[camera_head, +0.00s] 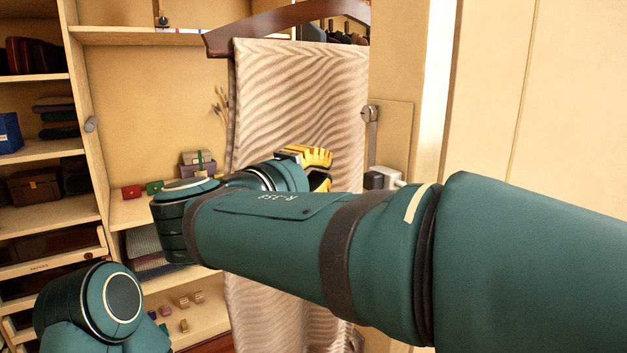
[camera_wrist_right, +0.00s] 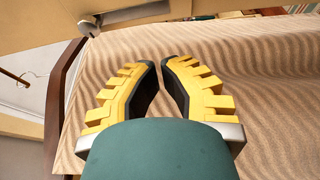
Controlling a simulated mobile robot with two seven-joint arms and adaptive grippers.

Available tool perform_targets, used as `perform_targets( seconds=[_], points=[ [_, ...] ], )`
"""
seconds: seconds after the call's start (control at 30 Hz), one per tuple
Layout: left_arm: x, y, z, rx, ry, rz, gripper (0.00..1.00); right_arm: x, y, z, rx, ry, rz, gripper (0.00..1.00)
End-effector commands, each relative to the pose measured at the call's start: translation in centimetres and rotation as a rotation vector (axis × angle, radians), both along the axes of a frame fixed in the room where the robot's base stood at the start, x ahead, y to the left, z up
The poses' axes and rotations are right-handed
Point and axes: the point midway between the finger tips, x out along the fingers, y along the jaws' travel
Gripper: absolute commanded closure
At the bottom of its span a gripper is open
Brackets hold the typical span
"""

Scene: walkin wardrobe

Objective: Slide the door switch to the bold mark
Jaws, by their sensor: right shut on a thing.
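My right gripper (camera_head: 328,168) reaches in front of the hanging patterned cloth (camera_head: 300,100), its yellow fingers partly hidden by my own arm. In the right wrist view the gripper (camera_wrist_right: 162,60) has its black pads drawn close together at the tips, against the patterned cloth (camera_wrist_right: 230,60). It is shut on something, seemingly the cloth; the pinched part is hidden. A small black-and-white block (camera_head: 388,177), possibly the door switch, is on the wall just right of the fingers, apart from them. No bold mark can be made out. My left gripper is out of view.
The cloth hangs from a dark wooden hanger (camera_head: 285,22). Shelves (camera_head: 45,215) with boxes fill the left. Pale panels (camera_head: 560,90) stand at the right.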

Motion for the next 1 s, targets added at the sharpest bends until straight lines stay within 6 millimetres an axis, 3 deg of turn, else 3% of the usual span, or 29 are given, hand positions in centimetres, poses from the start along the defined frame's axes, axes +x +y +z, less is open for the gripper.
perform_targets(
  seconds=[0.2,0.3,0.5,1.0],
  points=[
    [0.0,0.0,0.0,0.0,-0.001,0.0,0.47,3.5,-2.5,0.0,0.0,0.0,-0.002,1.0],
    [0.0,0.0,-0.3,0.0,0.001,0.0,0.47,1.7,-3.3,0.0,0.001,0.0,0.004,1.0],
    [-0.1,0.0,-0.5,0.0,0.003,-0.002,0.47,0.2,-4.4,0.0,0.0,0.0,0.002,1.0],
    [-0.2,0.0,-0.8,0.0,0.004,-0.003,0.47,-0.3,-4.8,-0.1,0.001,0.0,0.001,1.0]
  ],
)
